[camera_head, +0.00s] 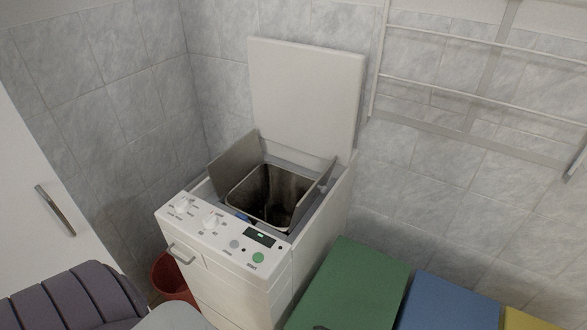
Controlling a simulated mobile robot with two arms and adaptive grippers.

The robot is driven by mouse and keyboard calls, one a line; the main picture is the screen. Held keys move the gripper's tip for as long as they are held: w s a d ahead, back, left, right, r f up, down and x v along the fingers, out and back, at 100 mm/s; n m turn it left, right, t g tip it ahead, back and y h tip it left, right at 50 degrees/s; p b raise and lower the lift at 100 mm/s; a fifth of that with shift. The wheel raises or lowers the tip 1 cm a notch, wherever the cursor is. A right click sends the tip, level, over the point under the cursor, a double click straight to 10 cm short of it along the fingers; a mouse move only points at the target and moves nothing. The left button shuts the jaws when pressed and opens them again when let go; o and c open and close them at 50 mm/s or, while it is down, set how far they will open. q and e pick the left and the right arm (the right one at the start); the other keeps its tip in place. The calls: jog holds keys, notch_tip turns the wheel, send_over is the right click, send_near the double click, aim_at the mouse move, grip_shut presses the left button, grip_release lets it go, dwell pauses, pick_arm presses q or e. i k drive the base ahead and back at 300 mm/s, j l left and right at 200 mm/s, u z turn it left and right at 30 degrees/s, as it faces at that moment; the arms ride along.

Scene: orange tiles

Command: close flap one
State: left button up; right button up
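A white top-loading washing machine (238,285) stands in the corner with its lid (305,95) raised upright at the back. Inside the top opening is a metal drum (262,190) with a dark interior. Two grey metal flaps stand open at its sides: a left flap (235,157) tilted up and outward, and a right flap (316,192) standing up along the right side. I cannot tell which of them is flap one. Neither of my grippers can be made out in this view, and nothing is seen touching the flaps.
The control panel (222,232) with knobs and buttons is at the machine's front. Green (350,285), blue (450,303) and yellow (525,320) boxes stand to the right. A red bin (172,277) is at the left. A white rack (480,85) hangs on the wall.

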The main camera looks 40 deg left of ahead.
aim_at(226, 170)
jog(key=j+u, duration=0.1)
jog(key=u, duration=0.8)
jog(key=j+u, duration=0.15)
jog(key=u, duration=0.3)
